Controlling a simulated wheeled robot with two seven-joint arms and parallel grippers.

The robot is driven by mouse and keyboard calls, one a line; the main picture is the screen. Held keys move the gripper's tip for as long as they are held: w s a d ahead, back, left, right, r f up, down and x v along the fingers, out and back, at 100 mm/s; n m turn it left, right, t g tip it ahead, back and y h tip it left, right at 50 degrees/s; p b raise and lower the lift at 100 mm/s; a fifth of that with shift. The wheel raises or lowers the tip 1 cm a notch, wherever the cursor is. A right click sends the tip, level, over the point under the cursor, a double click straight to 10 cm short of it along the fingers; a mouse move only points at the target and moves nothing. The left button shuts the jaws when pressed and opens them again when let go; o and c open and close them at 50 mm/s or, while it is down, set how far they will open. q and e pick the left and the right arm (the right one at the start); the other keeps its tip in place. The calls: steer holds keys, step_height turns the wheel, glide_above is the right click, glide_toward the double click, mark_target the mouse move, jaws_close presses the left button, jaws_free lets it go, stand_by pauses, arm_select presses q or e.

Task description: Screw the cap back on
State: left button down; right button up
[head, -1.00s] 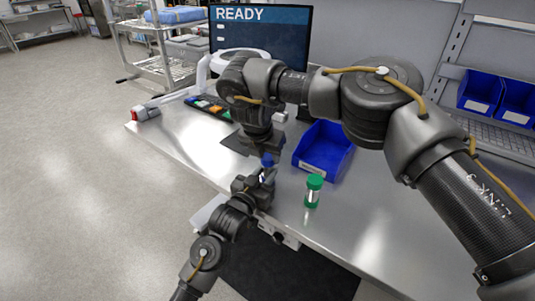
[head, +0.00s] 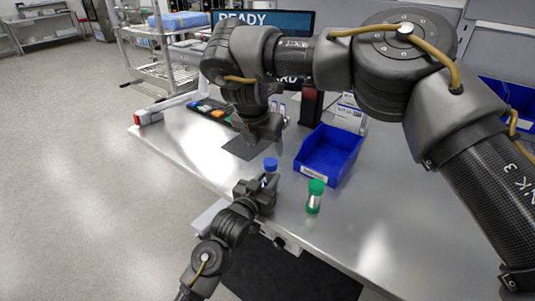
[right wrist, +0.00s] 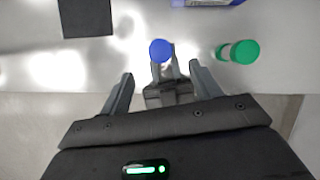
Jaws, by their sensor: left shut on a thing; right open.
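A blue cap (head: 271,164) sits on top of a small container whose body is mostly hidden between my left gripper's fingers. My left gripper (head: 265,181) is shut on this container and holds it upright at the table's front edge. My right gripper (head: 266,140) is open and empty, above the cap and apart from it. In the right wrist view the blue cap (right wrist: 161,50) shows beyond the spread fingers of my right gripper (right wrist: 162,84). I cannot tell whether the cap is fully tight.
A jar with a green lid (head: 315,195) stands upright on the table to the right. A blue bin (head: 328,155) is behind it. A dark mat (head: 246,147) lies behind my left gripper. A screen (head: 290,22) stands at the back. The table's right front is clear.

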steer(key=shift+v, duration=1.95)
arm_select(q)
steer(key=c, duration=1)
jaws_free()
steer(key=b+v, duration=0.1)
steer(key=v, duration=1)
arm_select(e)
steer(key=shift+f, duration=0.7)
